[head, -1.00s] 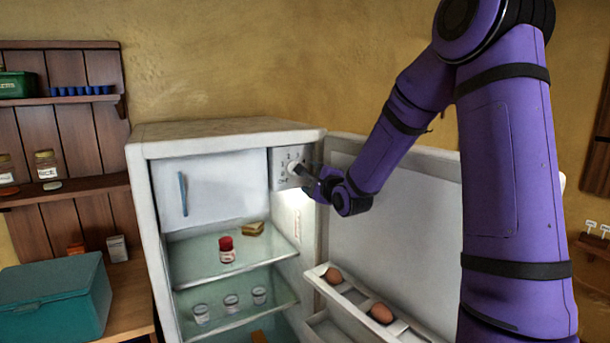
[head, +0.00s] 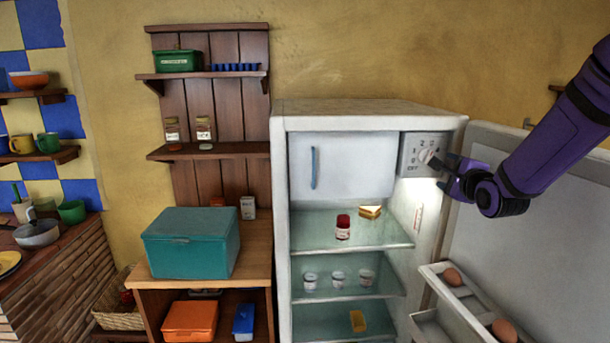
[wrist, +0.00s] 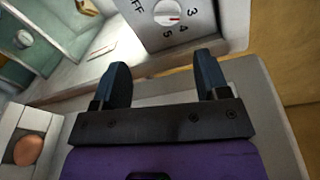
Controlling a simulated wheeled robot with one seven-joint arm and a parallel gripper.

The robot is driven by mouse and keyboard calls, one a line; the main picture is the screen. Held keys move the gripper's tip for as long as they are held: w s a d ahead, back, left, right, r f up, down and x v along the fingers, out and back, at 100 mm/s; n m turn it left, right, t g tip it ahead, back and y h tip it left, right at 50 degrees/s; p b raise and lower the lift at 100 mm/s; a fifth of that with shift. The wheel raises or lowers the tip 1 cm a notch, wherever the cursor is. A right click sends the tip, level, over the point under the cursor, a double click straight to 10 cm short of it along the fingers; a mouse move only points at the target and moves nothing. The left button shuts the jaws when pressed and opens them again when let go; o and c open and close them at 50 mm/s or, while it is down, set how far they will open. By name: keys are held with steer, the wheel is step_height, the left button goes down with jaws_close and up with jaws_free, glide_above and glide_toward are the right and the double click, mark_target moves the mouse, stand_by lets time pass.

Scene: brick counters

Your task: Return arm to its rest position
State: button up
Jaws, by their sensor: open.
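My purple arm reaches in from the right in the head view. My gripper (head: 448,169) is close to the fridge's dial panel (head: 424,153), at the inner right wall of the open fridge (head: 302,107). In the wrist view my gripper (wrist: 164,85) has its two dark fingers spread apart with nothing between them. The round white dial (wrist: 168,12) sits beyond the fingertips and apart from them, with a red mark near the numbers 3 and 4.
The open fridge door (head: 520,220) stands below and behind my arm, with eggs (head: 453,277) in its rack. Fridge shelves hold a red-lidded jar (head: 343,228) and several small cups. A teal box (head: 192,242) stands on the wooden counter at left.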

steer(key=s+a+r+n+g, duration=0.2)
steer(key=s+n, duration=0.3)
steer(key=s, duration=0.3)
steer(key=s+a+r+n+g+h, duration=0.1)
steer(key=s+a+n+g, duration=0.3)
steer(key=s, duration=0.4)
steer(key=s+a+r+n+g, duration=0.2)
steer(key=s+a+n+g, duration=0.1)
steer(key=s+n, duration=0.3)
steer(key=shift+s+r, duration=0.35)
steer(key=shift+s, duration=0.8)
steer(key=s+n+g, duration=0.1)
steer(key=s+n, duration=0.1)
steer(key=s, duration=0.2)
steer(key=s+a+n+g, duration=0.1)
steer(key=s+n, duration=0.1)
steer(key=s, duration=0.2)
steer(key=s+a+n+g+y, duration=0.1)
steer(key=s+n, duration=0.1)
steer(key=s, duration=0.2)
steer(key=shift+s+f, duration=0.2)
steer(key=shift+f, duration=0.15)
steer(key=shift+c, duration=0.2)
